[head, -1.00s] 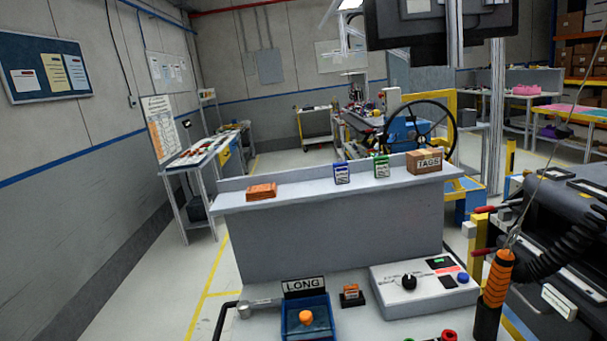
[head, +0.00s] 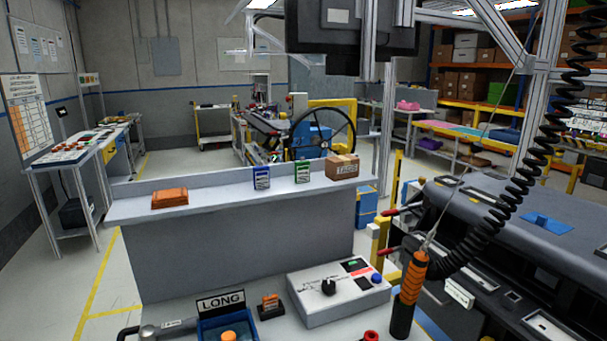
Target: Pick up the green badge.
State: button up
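The green badge (head: 302,172) stands upright on the grey raised shelf (head: 225,197) in the middle of the view. A blue badge (head: 262,178) stands to its left, and a cardboard box marked TAGS (head: 342,167) sits close to its right. The badge is in plain sight with nothing in front of it. My gripper does not show in this view.
An orange packet (head: 169,198) lies on the shelf's left. Below are a blue LONG bin (head: 208,333), a small orange item (head: 269,305) and a white control box (head: 330,298). An orange-handled tool (head: 411,285) hangs on a coiled cable at the right, beside the dark dashboard module (head: 490,235).

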aim_at(302, 168)
jog(key=k, duration=1.3)
jog(key=z, duration=0.55)
jog(key=i, duration=1.2)
jog(key=z, duration=0.35)
jog(key=i, duration=1.5)
jog(key=u, duration=1.15)
jog(key=i, duration=0.8)
jog(key=u, duration=0.4)
jog(key=k, duration=0.8)
jog(key=u, duration=0.05)
